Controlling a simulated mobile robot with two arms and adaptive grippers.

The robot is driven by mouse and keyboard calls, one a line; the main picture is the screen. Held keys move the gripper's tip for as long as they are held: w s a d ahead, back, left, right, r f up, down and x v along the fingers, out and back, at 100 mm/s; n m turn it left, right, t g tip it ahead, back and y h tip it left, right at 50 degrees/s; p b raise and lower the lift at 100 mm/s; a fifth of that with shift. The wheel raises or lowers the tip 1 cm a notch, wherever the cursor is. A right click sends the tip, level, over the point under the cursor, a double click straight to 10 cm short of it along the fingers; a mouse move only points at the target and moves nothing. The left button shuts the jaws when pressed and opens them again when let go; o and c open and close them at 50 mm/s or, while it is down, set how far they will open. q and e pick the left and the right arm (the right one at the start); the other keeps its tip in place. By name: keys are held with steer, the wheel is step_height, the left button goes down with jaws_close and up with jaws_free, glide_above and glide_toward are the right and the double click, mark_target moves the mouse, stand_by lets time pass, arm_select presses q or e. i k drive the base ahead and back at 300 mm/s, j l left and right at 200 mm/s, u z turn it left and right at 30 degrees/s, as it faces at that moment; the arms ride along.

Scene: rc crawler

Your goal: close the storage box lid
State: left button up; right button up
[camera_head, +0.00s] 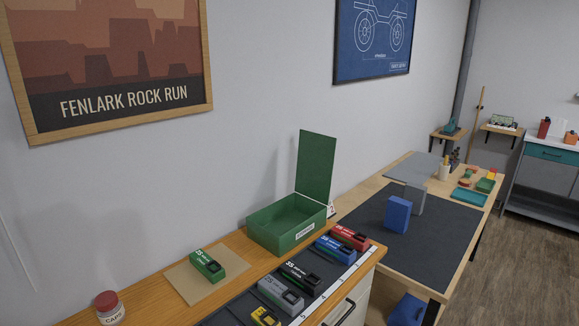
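A green storage box (279,237) stands on the wooden cabinet top against the wall. Its green lid (315,167) stands upright, hinged open along the right side of the box. The part of the inside that shows looks empty, but the bottom is partly hidden by the walls. A white label sits on the front wall. Neither of my grippers is in view.
Several battery packs, including a red one (349,237) and a grey one (281,292), lie on a dark mat before the box. A green pack (207,264) lies on a tan board at left. A jar (109,307) stands front left. A workbench (440,225) holds a blue block (397,214).

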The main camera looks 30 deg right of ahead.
mark_target(316, 153)
steer(key=l+u, duration=0.2)
steer(key=l, duration=0.3)
steer(key=k+l+u, duration=0.2)
steer(key=l, duration=0.25)
steer(key=l+u, duration=0.2)
steer(key=l, duration=0.3)
steer(key=k+l+u, duration=0.15)
steer(key=l, duration=0.3)
steer(key=k+l, duration=0.1)
steer(key=l, duration=0.35)
steer(key=k+l, duration=0.15)
steer(key=l, duration=0.25)
steer(key=k+l+u, duration=0.1)
steer(key=l, duration=0.35)
steer(key=k+l, duration=0.15)
steer(key=l, duration=0.3)
steer(key=k+l, duration=0.1)
steer(key=l, duration=0.3)
steer(key=k+l, duration=0.15)
steer(key=l, duration=0.3)
steer(key=k+l+u, duration=0.1)
steer(key=l, duration=0.3)
steer(key=k+l, duration=0.15)
steer(key=l, duration=0.3)
